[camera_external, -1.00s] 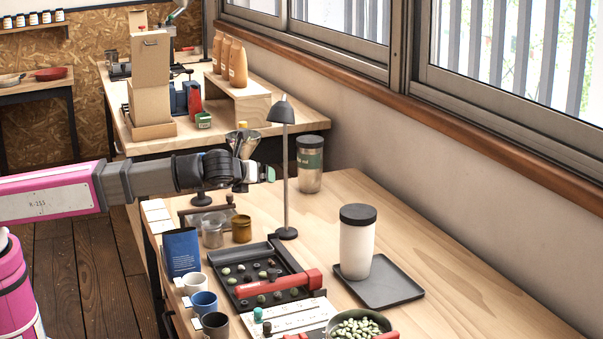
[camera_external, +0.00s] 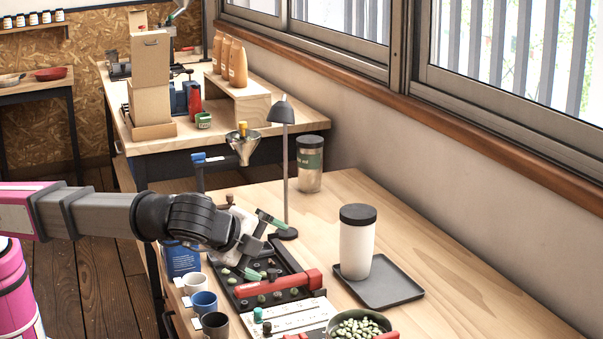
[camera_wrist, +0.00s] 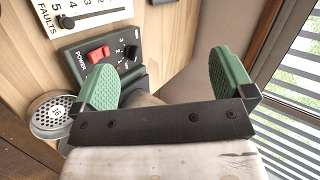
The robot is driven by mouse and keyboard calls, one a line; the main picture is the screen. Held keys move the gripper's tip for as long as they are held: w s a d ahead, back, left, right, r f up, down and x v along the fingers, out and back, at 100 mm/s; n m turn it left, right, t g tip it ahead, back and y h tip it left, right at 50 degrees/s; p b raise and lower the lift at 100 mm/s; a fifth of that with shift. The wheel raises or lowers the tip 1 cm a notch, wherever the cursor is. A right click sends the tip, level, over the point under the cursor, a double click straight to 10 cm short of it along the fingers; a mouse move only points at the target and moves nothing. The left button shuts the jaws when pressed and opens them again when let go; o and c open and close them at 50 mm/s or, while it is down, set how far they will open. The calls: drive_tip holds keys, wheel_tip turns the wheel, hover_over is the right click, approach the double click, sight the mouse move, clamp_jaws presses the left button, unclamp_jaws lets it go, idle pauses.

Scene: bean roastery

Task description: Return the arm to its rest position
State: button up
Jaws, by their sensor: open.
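My gripper (camera_external: 262,245) is open in the external view, over the back part of the black sorting tray (camera_external: 238,287) on the near table. Its two green-padded fingers stand apart with nothing between them. In the wrist view my gripper (camera_wrist: 165,82) also shows open and empty, its green pads well spread. My forearm reaches in from the left and hides part of the blue bag (camera_external: 183,262) and the things behind it.
A tall white canister (camera_external: 357,250) with a black lid stands on a dark tray (camera_external: 395,290). A desk lamp (camera_external: 285,170) rises just behind my gripper. Cups, including a blue one (camera_external: 204,303), line the left edge. The wrist view shows a red power switch (camera_wrist: 98,53).

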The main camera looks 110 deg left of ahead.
drive_tip(key=w+d+r+n+t+h, duration=0.15)
drive_tip(key=d+n, duration=0.25)
drive_tip(key=d, duration=1.6)
wheel_tip(320, 180, down, 7)
drive_tip(key=s+d+g+h, duration=0.1)
drive_tip(key=s+d, duration=0.1)
drive_tip(key=d, duration=0.1)
drive_tip(key=s+f+g+h, duration=0.1)
drive_tip(key=s+f+h, duration=0.1)
drive_tip(key=s+f, duration=0.65)
drive_tip(key=s+a+f+g+h, duration=0.1)
drive_tip(key=s+f+g+h, duration=0.15)
drive_tip(key=f, duration=1.05)
drive_tip(key=s+f+g+h, duration=0.1)
drive_tip(key=s+f, duration=0.6)
drive_tip(key=f, duration=0.4)
drive_tip(key=s+a+f, duration=0.1)
drive_tip(key=s+a, duration=0.4)
drive_tip(key=a, duration=0.3)
drive_tip(key=s+a+f+n+g+h, duration=0.1)
drive_tip(key=s+a, duration=0.5)
drive_tip(key=a, duration=0.2)
drive_tip(key=shift+a+f+n, duration=0.15)
drive_tip(key=shift+a+n, duration=0.1)
drive_tip(key=shift+n, duration=0.05)
drive_tip(key=shift+s, duration=0.1)
